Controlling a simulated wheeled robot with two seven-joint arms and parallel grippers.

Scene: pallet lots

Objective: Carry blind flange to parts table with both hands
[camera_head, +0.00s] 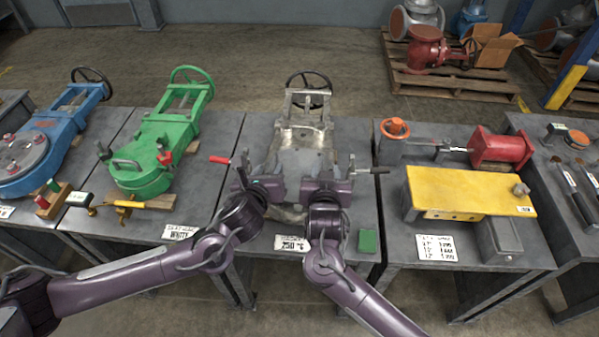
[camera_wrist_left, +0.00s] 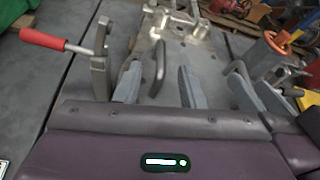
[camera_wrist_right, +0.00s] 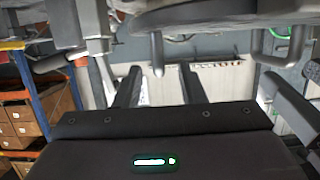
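A silver valve (camera_head: 303,140) lies on the middle grey table, and its near end, where a flange would sit, is mostly hidden behind my grippers. My left gripper (camera_head: 267,180) and right gripper (camera_head: 326,182) are side by side over this end. In the left wrist view, my left gripper's fingers (camera_wrist_left: 158,85) are apart, with a grey bar handle (camera_wrist_left: 158,66) between or just beyond them. In the right wrist view, my right gripper's fingers (camera_wrist_right: 160,87) are also apart; a grey bar handle (camera_wrist_right: 157,52) shows between them. I cannot tell whether either handle is touched.
A red-handled clamp (camera_head: 221,160) is left of my grippers, a black-handled one (camera_head: 370,171) right. A green block (camera_head: 367,240) is near the table's front edge. A green valve (camera_head: 160,145) lies on the left table; a yellow plate (camera_head: 468,190) and red part (camera_head: 500,150) occupy the right one.

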